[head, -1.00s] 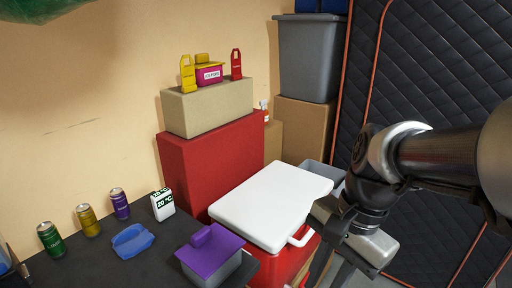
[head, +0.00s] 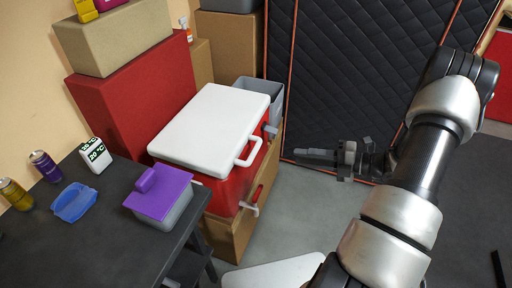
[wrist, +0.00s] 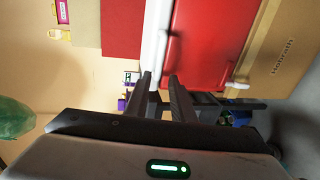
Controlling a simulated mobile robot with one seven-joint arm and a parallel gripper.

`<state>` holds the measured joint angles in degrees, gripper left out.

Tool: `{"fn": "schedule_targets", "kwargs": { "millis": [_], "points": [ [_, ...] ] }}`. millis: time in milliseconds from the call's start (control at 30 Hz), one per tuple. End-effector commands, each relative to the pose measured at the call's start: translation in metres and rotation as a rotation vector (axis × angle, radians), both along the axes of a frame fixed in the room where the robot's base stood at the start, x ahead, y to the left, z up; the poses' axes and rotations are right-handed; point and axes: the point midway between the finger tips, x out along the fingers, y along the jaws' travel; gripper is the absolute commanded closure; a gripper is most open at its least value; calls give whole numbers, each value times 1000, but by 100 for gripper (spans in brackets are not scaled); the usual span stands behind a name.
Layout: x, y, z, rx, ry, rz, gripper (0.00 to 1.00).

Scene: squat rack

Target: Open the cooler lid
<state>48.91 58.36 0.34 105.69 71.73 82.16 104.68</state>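The red cooler (head: 230,192) sits on a cardboard box beside the dark table. Its white lid (head: 210,128) lies flat and shut on top, with a white loop handle (head: 249,151) at the front edge. In the wrist view the lid (wrist: 154,40) is a white strip beside the red cooler body (wrist: 205,45). My gripper (head: 303,153) is in the air to the right of the cooler, apart from the lid and handle, its fingers pointing left. In the wrist view my gripper (wrist: 160,78) has a gap between its fingers and nothing in it.
A tall red box (head: 135,75) stands behind the cooler. A grey bin (head: 262,95) is behind right. Grey floor (head: 300,215) is open below my gripper.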

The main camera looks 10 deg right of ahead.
Motion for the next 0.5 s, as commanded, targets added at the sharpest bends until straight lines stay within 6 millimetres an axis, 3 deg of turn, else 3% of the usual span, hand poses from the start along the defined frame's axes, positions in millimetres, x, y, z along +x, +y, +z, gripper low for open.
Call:
{"fn": "schedule_targets", "kwargs": {
  "millis": [167, 500],
  "points": [
    [9, 11, -7, 17, 9, -14, 78],
    [47, 69, -22, 14, 7, -9, 78]
  ]
}}
